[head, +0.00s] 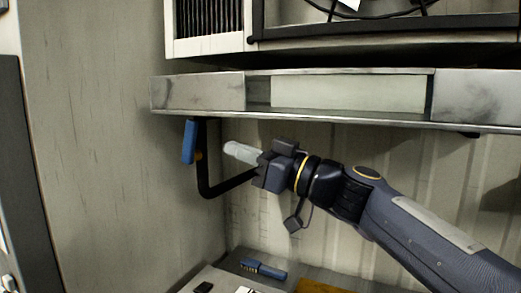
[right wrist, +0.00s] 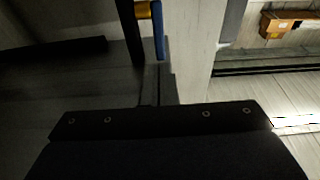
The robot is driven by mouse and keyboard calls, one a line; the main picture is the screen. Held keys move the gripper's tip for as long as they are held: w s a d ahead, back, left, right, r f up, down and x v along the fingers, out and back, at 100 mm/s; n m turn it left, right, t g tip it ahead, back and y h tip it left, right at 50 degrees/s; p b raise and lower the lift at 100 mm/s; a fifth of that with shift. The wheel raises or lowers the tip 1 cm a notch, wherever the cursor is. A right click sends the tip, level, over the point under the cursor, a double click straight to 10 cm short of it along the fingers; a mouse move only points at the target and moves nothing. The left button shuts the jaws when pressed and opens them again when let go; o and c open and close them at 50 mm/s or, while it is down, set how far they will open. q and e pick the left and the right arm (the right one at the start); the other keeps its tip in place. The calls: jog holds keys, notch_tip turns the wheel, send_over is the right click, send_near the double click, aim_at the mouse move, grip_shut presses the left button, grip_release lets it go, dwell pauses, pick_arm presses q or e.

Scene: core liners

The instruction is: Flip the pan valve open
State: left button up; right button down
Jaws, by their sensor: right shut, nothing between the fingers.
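The pan valve has a blue lever handle (head: 189,141) that hangs down under the left end of the metal pan (head: 200,92). A bit of brass valve body (head: 198,155) shows beside it, on a black pipe (head: 205,182) that drops and bends right. In the right wrist view the blue handle (right wrist: 158,30) and brass body (right wrist: 141,10) show at the top. My right gripper (head: 230,148) is shut and empty, its pale fingers pointing left toward the valve. In the head view a gap shows between fingertips and handle. My left gripper is not in view.
The pan and its rim form a low ceiling over my right arm. A plain wall (head: 90,120) stands left of the valve. A blue brush (head: 263,269) lies on the surface below. A brownish object (right wrist: 285,24) shows at upper right in the wrist view.

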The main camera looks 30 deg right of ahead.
aim_at(196, 132)
jog(key=p+x, duration=0.2)
jog(key=x, duration=0.5)
jog(key=shift+w+a+r+b, duration=0.1)
jog(key=shift+r+b, duration=0.05)
jog(key=shift+b, duration=0.45)
jog(key=shift+w+r, duration=0.1)
jog(key=shift+r, duration=0.1)
